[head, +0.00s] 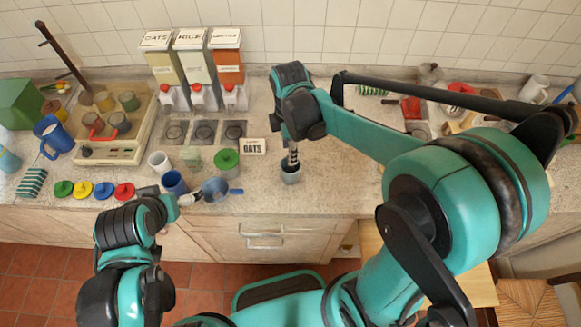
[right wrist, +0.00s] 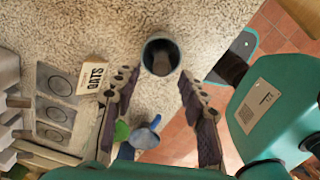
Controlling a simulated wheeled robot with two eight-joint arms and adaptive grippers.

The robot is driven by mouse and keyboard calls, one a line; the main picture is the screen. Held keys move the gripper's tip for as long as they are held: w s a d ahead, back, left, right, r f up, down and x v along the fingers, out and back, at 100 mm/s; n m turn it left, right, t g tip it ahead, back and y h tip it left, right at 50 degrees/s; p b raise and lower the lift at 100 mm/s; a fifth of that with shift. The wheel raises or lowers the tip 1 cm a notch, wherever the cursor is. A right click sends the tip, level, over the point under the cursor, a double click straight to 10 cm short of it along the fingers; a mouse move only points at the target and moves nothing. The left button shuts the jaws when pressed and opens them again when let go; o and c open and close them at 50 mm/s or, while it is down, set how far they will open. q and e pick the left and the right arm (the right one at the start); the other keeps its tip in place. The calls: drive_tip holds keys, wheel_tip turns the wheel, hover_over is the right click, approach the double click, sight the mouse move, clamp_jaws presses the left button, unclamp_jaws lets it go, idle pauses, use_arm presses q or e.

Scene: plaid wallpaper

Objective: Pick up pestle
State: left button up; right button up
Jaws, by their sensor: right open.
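A grey-blue mortar (head: 290,174) stands upright near the counter's front edge, below my right gripper (head: 292,152). In the right wrist view the round mortar (right wrist: 146,56) lies just beyond the fingertips. A dark pestle (right wrist: 162,62) shows inside it; its far end is hard to make out. My right gripper (right wrist: 158,84) is open, with one finger on each side of the line to the mortar and nothing between them. My left gripper (head: 182,202) is low at the counter's front edge, near the blue cups; its jaw state is unclear.
Dispensers (head: 195,65) stand at the back. The counter (head: 335,185) right of the mortar is clear.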

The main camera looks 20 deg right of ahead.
wheel_tip(320, 180, down, 5)
drive_tip(key=shift+d+r+b, duration=0.1)
drive_tip(key=shift+r+b, duration=0.1)
drive_tip(key=shift+b, duration=0.5)
drive_tip(key=shift+s, duration=0.1)
clamp_jaws()
drive_tip(key=shift+r, duration=0.15)
